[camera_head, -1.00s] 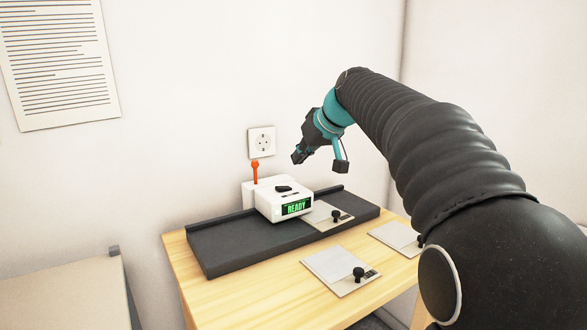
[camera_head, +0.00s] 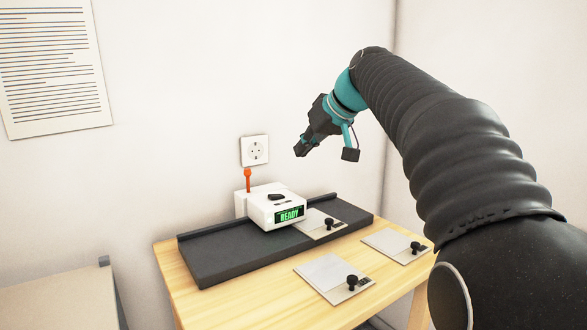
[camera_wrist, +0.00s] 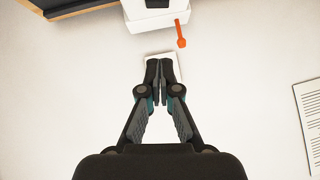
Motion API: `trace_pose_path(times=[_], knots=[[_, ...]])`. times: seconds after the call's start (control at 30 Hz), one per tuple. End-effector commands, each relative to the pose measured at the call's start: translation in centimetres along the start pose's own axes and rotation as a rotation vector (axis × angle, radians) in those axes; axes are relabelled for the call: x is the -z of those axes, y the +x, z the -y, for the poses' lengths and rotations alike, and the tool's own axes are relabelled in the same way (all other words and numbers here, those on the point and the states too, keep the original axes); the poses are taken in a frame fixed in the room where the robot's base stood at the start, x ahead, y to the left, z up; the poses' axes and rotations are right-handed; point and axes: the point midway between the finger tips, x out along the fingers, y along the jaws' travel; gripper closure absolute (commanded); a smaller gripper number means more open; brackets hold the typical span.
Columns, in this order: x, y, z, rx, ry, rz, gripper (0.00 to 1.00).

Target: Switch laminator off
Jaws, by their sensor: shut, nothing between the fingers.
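The white laminator (camera_head: 272,207) sits on a dark tray-like base on the wooden table, with a green display reading READY on its front. A black switch or knob (camera_head: 276,197) is on its top, and an orange lever (camera_head: 248,180) stands upright at its back left. The laminator (camera_wrist: 157,17) and the orange lever (camera_wrist: 181,34) also show at the top of the wrist view. My gripper (camera_head: 299,150) is in the air above and to the right of the laminator, apart from it. In the wrist view my gripper (camera_wrist: 159,101) is shut and empty.
A white wall socket (camera_head: 254,150) is behind the laminator. The dark base (camera_head: 215,258) spans the table's back. Several flat plates with black knobs lie around, one on the base and others on the wooden table (camera_head: 262,290). A printed sheet (camera_head: 50,70) hangs on the wall at left.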

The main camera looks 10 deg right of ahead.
Motion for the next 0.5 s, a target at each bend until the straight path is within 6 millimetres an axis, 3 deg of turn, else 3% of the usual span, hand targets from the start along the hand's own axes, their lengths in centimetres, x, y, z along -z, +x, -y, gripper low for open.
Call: trace_pose_path(times=[0.33, 0.5], knots=[[0.1, 0.1, 0.3, 0.023, 0.022, 0.002, 1.00], [0.0, 1.4, 0.3, 0.025, 0.022, 0.004, 1.00]])
